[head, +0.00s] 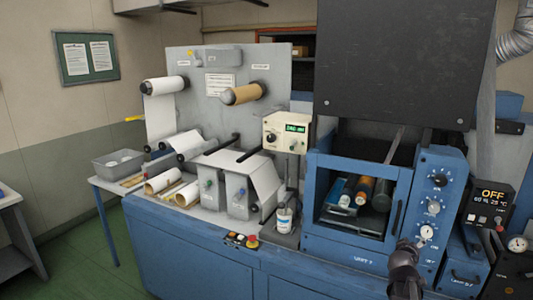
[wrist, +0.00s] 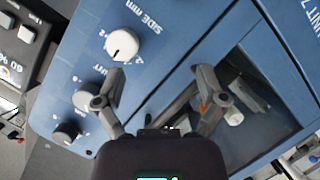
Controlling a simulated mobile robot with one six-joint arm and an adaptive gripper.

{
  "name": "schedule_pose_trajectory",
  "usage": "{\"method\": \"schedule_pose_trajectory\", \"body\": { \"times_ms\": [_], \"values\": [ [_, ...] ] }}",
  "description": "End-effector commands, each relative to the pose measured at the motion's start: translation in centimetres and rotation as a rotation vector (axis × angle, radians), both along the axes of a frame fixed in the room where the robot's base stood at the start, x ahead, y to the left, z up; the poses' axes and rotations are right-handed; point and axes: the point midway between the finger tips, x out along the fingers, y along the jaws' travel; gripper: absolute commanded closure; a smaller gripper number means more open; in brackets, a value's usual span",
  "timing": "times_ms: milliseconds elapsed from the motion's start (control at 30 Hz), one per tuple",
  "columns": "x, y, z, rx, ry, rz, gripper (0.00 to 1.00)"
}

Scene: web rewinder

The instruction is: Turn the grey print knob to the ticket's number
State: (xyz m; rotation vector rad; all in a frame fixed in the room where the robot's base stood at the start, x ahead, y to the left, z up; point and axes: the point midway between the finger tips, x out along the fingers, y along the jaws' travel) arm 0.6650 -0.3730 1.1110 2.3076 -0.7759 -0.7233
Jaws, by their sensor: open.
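The blue control panel (head: 450,165) at the right of the machine carries a dark knob at the top, a grey knob (head: 433,207) in the middle and a white knob (head: 426,232) below. In the wrist view the grey knob (wrist: 85,97) sits left of my gripper (wrist: 160,82), close to its left finger. The white knob (wrist: 122,44), beside the label "SIDE mm", is above that finger. My gripper (head: 406,250) is open and empty in front of the panel's lower left. The grey knob's pointer and scale are too small to read. I cannot identify a ticket.
An open blue compartment (head: 309,205) with bottles or rollers lies left of the panel. A black display reading OFF (head: 491,196) stands to its right. A dark hood (head: 395,65) hangs above. A cream box (head: 286,133) with a green display is further left.

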Motion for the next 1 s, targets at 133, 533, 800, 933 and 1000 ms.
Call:
{"method": "schedule_pose_trajectory", "body": {
  "times_ms": [133, 533, 800, 933, 1000],
  "values": [
    [-0.3, 4.9, -2.6, 0.159, 0.076, -0.036, 0.10],
    [-3.8, 20.1, -9.2, 0.569, 0.398, -0.073, 0.10],
    [-8.9, 30.9, -11.6, 0.788, 0.694, -0.045, 0.10],
    [-11.1, 34.4, -11.9, 0.850, 0.811, -0.027, 0.10],
    [-11.9, 35.7, -11.9, 0.871, 0.853, -0.020, 0.10]
  ]
}}
